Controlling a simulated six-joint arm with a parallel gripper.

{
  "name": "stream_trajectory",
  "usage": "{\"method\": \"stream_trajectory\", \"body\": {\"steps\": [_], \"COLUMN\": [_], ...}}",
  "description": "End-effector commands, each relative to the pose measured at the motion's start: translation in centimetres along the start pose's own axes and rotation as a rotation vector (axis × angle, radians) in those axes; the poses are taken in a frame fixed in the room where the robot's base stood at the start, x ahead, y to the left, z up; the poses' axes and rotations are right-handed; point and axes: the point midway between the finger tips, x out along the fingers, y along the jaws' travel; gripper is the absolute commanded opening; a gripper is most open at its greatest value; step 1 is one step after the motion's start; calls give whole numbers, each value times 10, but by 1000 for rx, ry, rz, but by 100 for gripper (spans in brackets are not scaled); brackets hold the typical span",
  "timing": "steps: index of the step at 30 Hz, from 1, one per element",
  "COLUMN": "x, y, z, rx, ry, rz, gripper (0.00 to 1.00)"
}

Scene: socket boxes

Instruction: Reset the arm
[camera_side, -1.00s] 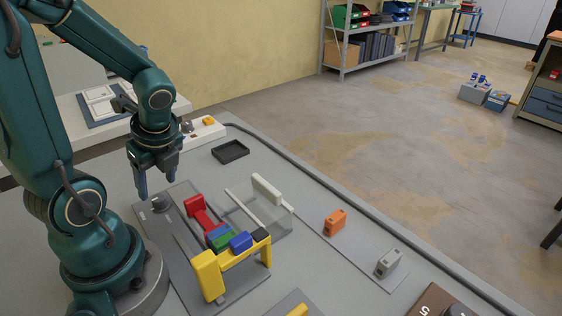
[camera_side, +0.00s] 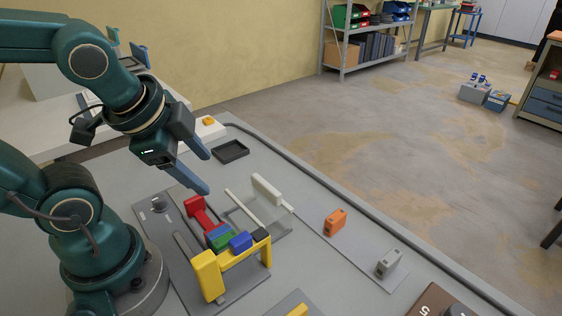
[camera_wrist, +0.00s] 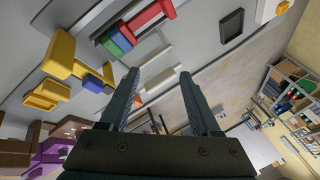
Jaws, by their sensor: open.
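My gripper (camera_side: 199,171) is open and empty, held in the air above the back left of the bench, with its fingers pointing down and to the right. In the wrist view its two fingers (camera_wrist: 160,82) are spread apart with nothing between them. Below and in front of it is a fixture with a red handle piece (camera_side: 199,209), green and blue blocks (camera_side: 240,242) and a yellow bracket (camera_side: 208,275). The gripper appears apart from all of these.
An orange socket box (camera_side: 335,221) and a grey one (camera_side: 388,262) stand on a strip at the right. A shallow black tray (camera_side: 230,151) lies behind the fixture. A white box with an orange button (camera_side: 208,121) sits at the back edge. Bare bench surrounds the tray.

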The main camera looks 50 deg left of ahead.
Motion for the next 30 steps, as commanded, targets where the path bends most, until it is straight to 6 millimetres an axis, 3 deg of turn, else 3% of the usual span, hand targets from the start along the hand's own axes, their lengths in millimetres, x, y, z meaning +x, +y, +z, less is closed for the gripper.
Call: {"method": "stream_trajectory", "body": {"steps": [6,10,30], "x": [-20,-20,-20], "y": [25,29,29], "z": [-18,-19,-18], "rx": [-489,-635,-664], "ry": [101,89,85], "rz": [105,137,138], "gripper": [64,64,64]}}
